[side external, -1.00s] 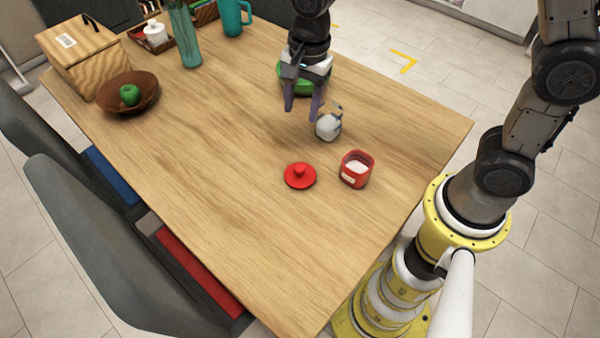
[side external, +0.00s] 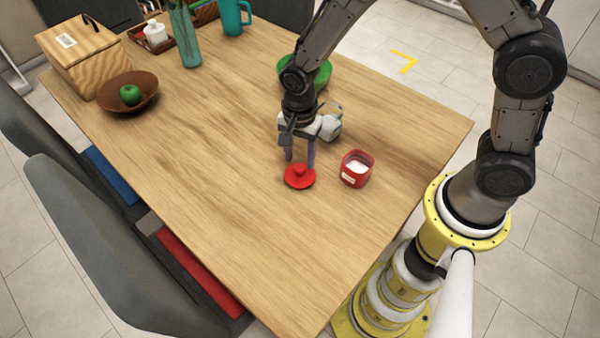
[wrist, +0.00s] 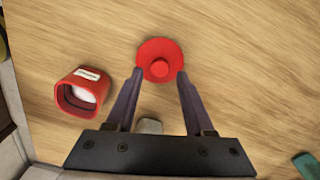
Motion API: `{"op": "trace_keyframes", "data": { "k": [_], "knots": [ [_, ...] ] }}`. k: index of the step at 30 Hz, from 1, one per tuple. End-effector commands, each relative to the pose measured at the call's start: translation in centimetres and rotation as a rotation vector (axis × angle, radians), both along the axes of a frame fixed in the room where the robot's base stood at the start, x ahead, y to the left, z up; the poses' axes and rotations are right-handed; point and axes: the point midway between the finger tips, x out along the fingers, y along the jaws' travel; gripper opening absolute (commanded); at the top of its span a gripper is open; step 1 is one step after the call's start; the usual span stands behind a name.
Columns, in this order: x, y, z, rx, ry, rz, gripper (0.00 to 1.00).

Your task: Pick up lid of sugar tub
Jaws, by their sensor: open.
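The red lid (side external: 300,177) lies flat on the table with its round knob (wrist: 160,68) up. It also shows in the wrist view (wrist: 160,50). The red sugar tub (side external: 355,170) stands open to its right in the side view, with white contents and a pale label; it is at left in the wrist view (wrist: 83,92). My gripper (side external: 300,168) is open and empty, pointing down by the lid. In the wrist view its two fingertips (wrist: 156,76) sit on either side, near the lid's lower edge, with the knob between or just beyond them. Their exact height above the lid is unclear.
A white and grey jug (side external: 331,124) stands close behind my gripper, near a green bowl (side external: 318,75). A brown bowl (side external: 118,103) with a green apple (side external: 130,95) is far left. The table (side external: 215,200) left and in front of the lid is clear.

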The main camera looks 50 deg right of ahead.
Motion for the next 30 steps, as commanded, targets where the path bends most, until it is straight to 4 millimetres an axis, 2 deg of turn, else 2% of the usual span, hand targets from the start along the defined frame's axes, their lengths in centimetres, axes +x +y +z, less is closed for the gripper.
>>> {"op": "trace_keyframes", "data": {
  "k": [3, 7, 16, 17, 25, 26, 30],
  "knots": [
    [-0.1, -0.1, -2.0, -0.002, 0.007, 0.000, 0.53],
    [0.0, -0.1, -3.5, -0.001, 0.004, 0.000, 0.53],
    [0.0, 0.0, -3.9, 0.000, 0.001, 0.000, 0.53],
    [0.0, 0.0, -3.9, 0.000, 0.001, 0.000, 0.51],
    [0.0, 0.0, -3.9, 0.000, 0.001, 0.000, 0.03],
    [0.0, 0.0, -3.9, 0.000, 0.001, 0.000, 0.00],
    [0.0, 0.0, -3.9, 0.000, 0.001, 0.000, 0.00]
  ]
}}
